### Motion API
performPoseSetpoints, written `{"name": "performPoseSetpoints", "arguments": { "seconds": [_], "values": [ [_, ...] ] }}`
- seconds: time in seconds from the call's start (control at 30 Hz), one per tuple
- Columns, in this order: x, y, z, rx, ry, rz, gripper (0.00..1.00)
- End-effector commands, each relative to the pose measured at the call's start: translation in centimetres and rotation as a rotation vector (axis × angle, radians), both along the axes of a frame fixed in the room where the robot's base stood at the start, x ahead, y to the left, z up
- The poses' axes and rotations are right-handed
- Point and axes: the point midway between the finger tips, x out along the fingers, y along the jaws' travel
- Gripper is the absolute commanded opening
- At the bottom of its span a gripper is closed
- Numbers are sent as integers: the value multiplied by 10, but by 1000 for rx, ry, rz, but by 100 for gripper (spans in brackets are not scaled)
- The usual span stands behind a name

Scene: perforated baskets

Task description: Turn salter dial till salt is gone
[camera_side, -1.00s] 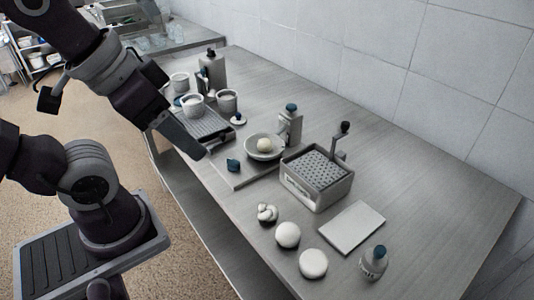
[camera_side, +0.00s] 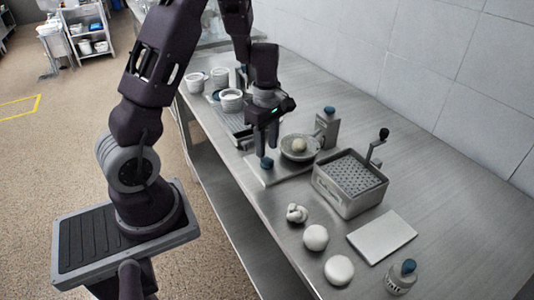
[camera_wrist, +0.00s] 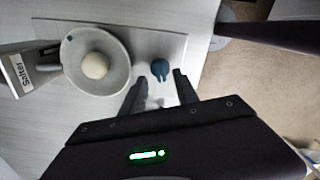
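The salter, a grey dispenser (camera_side: 327,128) labelled "Salter" in the wrist view (camera_wrist: 22,72), stands on a flat base plate. Beside it a round dish (camera_side: 301,150) holds a pale ball (camera_side: 299,145); in the wrist view the dish (camera_wrist: 70,72) and ball (camera_wrist: 95,65) are left of my fingers. The small teal dial (camera_side: 267,163) sits at the plate's near corner. My gripper (camera_side: 263,148) points down over it, open. In the wrist view the dial (camera_wrist: 160,69) appears between and just beyond the fingertips (camera_wrist: 158,80). I cannot tell whether they touch it, and no salt is clearly visible.
A perforated metal basket (camera_side: 324,185) with a crank, several white balls (camera_side: 315,238), a white board (camera_side: 381,235) and a teal-capped bottle (camera_side: 401,277) stand to the right. Cups (camera_side: 230,100) stand behind my gripper on the left. The table's front edge runs close by the dial.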

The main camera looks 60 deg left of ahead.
Motion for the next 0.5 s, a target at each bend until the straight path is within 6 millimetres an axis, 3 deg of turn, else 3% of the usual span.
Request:
{"name": "performPoseSetpoints", "arguments": {
  "seconds": [0.2,0.47,0.5],
  "values": [
    [-1,0,-31,-2,2,0,36],
    [0,-1,-35,-1,-1,-4,36],
    [0,-1,-35,-1,-1,-4,32]
  ]
}}
